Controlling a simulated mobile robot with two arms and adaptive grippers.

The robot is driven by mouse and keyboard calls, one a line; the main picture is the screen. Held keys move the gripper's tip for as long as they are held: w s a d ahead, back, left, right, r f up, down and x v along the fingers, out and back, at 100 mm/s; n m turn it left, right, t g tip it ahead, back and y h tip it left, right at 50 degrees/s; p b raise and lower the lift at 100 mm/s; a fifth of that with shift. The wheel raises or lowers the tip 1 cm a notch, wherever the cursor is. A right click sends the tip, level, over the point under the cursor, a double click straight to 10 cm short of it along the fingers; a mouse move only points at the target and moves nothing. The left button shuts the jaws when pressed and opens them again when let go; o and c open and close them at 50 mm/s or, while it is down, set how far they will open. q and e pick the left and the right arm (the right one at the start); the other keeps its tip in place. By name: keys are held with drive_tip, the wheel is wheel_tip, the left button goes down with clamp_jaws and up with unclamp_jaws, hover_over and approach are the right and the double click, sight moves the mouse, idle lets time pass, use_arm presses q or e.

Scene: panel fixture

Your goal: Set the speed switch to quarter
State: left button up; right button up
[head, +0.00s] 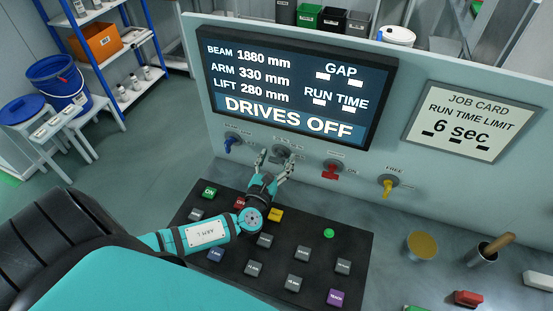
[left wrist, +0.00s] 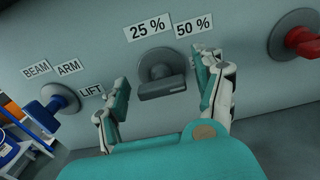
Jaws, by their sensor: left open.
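The speed switch (left wrist: 161,74) is a grey round knob with a bar handle on the grey panel. Labels 25 % (left wrist: 147,31) and 50 % (left wrist: 193,27) sit above it. The bar lies nearly crosswise in the left wrist view; I cannot tell which label it is set to. In the head view the switch (head: 283,151) is partly hidden behind my fingers. My left gripper (head: 276,163) is open, its fingers apart on either side of the knob and short of it; it also shows in the left wrist view (left wrist: 160,90). I see no contact. My right gripper is not in view.
A blue selector (head: 232,141) is left of the switch, a red one (head: 331,170) and a yellow key (head: 387,187) right. The screen (head: 295,90) reads DRIVES OFF. A black button console (head: 345,245) lies below my left arm. A job card (head: 470,120) hangs right.

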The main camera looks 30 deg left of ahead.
use_arm(q)
drive_tip(key=c, duration=1.2)
drive_tip(key=shift+f+n+b, duration=0.2)
drive_tip(key=shift+n+b, duration=0.2)
drive_tip(key=shift+b, duration=0.05)
drive_tip(key=shift+f+n+b, duration=0.1)
drive_tip(key=shift+n+b, duration=0.9)
drive_tip(key=shift+b, duration=0.05)
drive_tip(key=n+b, duration=0.5)
drive_tip(key=n, duration=0.1)
drive_tip(key=shift+s+a, duration=0.1)
drive_tip(key=shift+a, duration=0.05)
drive_tip(key=n+b, duration=0.3)
drive_tip(key=n, duration=0.1)
drive_tip(key=shift+n, duration=0.4)
drive_tip(key=shift+n+b, duration=0.85)
drive_tip(key=shift+n, duration=1.35)
drive_tip(key=o, duration=1.2)
